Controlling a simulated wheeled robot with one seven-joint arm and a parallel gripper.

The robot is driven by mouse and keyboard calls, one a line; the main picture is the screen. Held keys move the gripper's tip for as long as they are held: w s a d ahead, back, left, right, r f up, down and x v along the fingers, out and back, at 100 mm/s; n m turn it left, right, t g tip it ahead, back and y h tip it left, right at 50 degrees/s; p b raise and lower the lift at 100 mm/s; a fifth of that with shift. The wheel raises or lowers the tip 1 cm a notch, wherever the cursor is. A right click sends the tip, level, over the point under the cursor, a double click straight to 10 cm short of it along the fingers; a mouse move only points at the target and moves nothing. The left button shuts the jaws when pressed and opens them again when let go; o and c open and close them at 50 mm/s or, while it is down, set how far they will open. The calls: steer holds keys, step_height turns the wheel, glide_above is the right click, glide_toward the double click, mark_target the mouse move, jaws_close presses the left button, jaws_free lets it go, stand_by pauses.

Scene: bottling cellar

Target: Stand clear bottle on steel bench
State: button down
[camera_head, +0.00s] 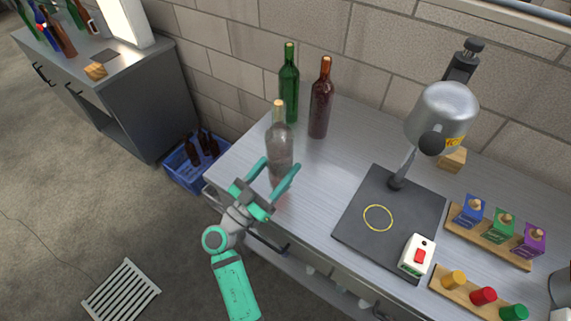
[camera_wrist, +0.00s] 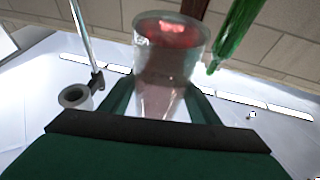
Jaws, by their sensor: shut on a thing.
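The clear bottle (camera_head: 279,150), with a tan top, is upright at the left end of the steel bench (camera_head: 315,185). My gripper (camera_head: 280,166) is shut on the lower part of its body, one finger on each side. In the wrist view the clear bottle (camera_wrist: 165,85) fills the space between the fingers, its round end showing a reddish tint. I cannot tell whether its base touches the bench top.
A green bottle (camera_head: 289,85) and a dark red bottle (camera_head: 321,100) stand close behind it. To the right are a black plate (camera_head: 360,225) with a yellow ring, a lamp-like device (camera_head: 440,115) and racks of coloured blocks (camera_head: 490,237). A blue crate (camera_head: 183,172) is on the floor.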

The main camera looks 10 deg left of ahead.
steer(key=shift+w+a+f, duration=0.1)
steer(key=shift+w+f, duration=0.25)
steer(key=shift+f, duration=1.5)
steer(key=shift+f, duration=0.1)
steer(key=c, duration=0.6)
jaws_free()
steer(key=shift+f, duration=0.2)
steer(key=shift+c, duration=0.2)
steer(key=shift+r, duration=0.1)
steer(key=shift+a, duration=0.15)
steer(key=v, duration=1.1)
steer(key=shift+s, duration=0.45)
steer(key=shift+a, duration=0.15)
